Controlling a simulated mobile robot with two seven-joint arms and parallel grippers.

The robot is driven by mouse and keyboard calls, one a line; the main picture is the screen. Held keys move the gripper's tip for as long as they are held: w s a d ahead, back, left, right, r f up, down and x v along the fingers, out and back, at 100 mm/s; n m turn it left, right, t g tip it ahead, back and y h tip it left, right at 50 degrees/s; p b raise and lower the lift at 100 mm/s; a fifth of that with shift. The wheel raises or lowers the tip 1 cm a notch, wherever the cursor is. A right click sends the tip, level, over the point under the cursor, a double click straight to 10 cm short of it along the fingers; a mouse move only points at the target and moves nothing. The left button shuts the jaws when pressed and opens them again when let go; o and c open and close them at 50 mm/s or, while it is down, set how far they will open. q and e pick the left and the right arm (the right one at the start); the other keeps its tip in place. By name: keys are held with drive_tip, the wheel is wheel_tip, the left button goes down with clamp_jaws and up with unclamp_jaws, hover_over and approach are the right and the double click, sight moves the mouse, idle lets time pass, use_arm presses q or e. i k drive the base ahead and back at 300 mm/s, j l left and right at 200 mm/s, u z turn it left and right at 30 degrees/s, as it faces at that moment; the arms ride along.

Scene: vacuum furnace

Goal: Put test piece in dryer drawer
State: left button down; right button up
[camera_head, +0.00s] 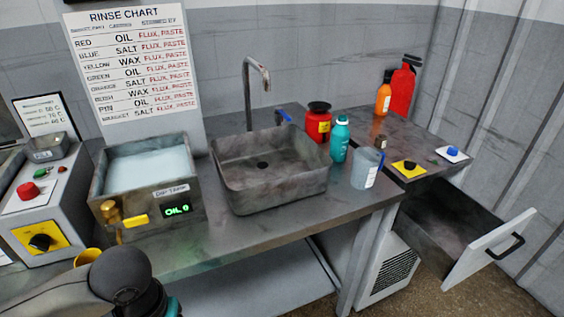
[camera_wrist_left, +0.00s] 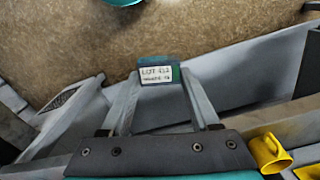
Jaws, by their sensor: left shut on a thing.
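The test piece (camera_wrist_left: 159,76) is a small dark block with a white lot label. It shows only in the left wrist view, between the fingertips of my left gripper (camera_wrist_left: 157,82), which is shut on it above the floor. The gripper and the piece are out of the head view; only part of my left arm shows at its lower left. An open drawer (camera_head: 440,222) with a white front (camera_head: 489,247) and a black handle stands at the right, under the counter; it looks empty from here. My right gripper is in neither view.
A sink (camera_head: 268,169) is in the middle of the counter, with a dip tank (camera_head: 150,190) reading OIL to its left. A teal bottle (camera_head: 339,139), a red jar (camera_head: 318,122) and a pitcher (camera_head: 367,168) stand right of the sink. A yellow cup (camera_wrist_left: 268,153) is beside my left gripper.

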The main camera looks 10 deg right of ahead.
sight(443, 228)
drive_tip(key=i+l+z, duration=0.1)
drive_tip(key=l+z, duration=0.2)
drive_tip(key=i+l+z, duration=0.15)
drive_tip(key=l+z, duration=0.2)
drive_tip(key=i+l+z, duration=0.15)
drive_tip(key=l+z, duration=0.15)
drive_tip(key=i+l+z, duration=0.1)
drive_tip(key=i+l, duration=0.5)
drive_tip(key=l, duration=0.15)
drive_tip(key=i+l+z, duration=0.1)
drive_tip(key=i+l, duration=0.5)
drive_tip(key=l, duration=0.1)
